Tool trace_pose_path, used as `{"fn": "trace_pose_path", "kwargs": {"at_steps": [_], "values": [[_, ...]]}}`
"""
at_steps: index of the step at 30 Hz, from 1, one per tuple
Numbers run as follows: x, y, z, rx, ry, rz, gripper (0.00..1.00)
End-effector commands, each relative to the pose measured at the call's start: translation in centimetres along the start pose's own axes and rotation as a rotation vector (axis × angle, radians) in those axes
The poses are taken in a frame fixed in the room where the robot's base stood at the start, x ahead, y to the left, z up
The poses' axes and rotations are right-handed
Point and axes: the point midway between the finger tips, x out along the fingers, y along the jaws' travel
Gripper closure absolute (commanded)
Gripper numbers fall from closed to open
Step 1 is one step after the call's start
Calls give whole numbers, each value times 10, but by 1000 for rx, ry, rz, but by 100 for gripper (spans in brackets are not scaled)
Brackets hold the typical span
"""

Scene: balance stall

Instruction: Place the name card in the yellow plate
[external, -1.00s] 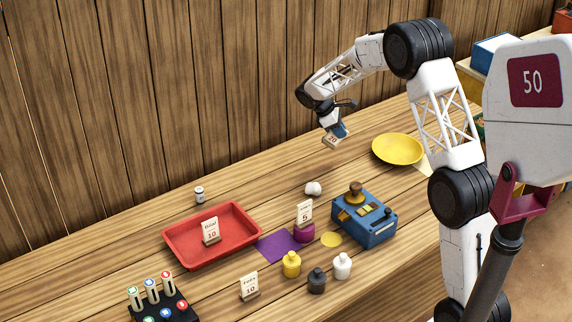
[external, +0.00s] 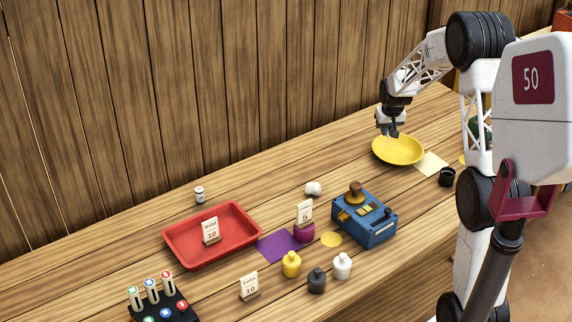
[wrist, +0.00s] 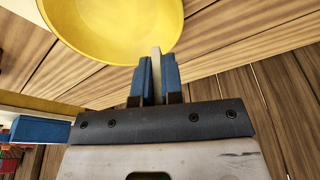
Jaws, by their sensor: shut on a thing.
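The yellow plate (external: 398,152) lies on the wooden counter, right of centre; it also fills the top left of the wrist view (wrist: 110,30). My gripper (external: 390,133) is over the plate's far-left rim, pointing down. In the wrist view its blue fingers (wrist: 157,80) are shut on a thin pale card, the name card (wrist: 156,60), seen edge-on. The card's tip overlaps the plate's rim in that view. In the external view the card cannot be made out, and its height above the plate cannot be told.
Other cards stand in the red tray (external: 245,212), by the purple pot (external: 304,233) and at the front (external: 249,286). A wooden wall is behind.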

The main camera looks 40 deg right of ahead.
Motion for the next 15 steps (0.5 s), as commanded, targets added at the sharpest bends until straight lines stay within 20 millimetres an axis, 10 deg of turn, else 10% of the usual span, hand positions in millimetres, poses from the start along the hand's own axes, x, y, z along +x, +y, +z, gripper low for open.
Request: {"fn": "trace_pose_path", "kwargs": {"at_steps": [15], "values": [[-13, 48, 5, 301, 151, 96, 100]]}}
